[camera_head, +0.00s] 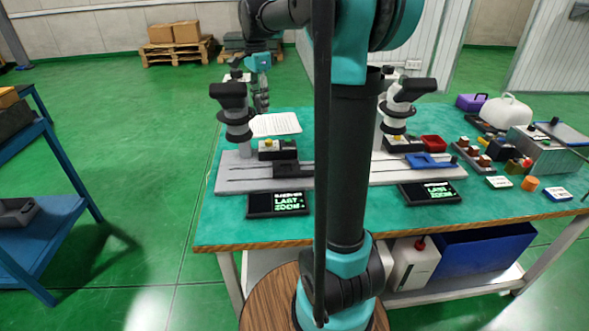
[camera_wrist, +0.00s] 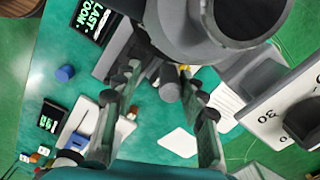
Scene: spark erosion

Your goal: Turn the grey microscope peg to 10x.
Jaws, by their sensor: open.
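The left microscope (camera_head: 233,112), dark with a grey body, stands on a long grey base at the table's left. My gripper (camera_head: 262,101) is just behind and right of it in the head view, pointing down. In the wrist view my gripper (camera_wrist: 165,125) is open, with one finger on each side of a short round grey peg (camera_wrist: 171,88). Gaps show between peg and fingers; I see no grip. The microscope's large grey tube (camera_wrist: 240,20) is close above. I cannot read any zoom mark at the peg.
A black display (camera_head: 278,204) with green "LAST ZOOM" text lies before the left microscope. A second microscope (camera_head: 398,104) and display (camera_head: 430,193) stand to the right. The wrist view shows a white dial panel (camera_wrist: 293,112) at right. A white paper (camera_head: 275,124) lies behind the base.

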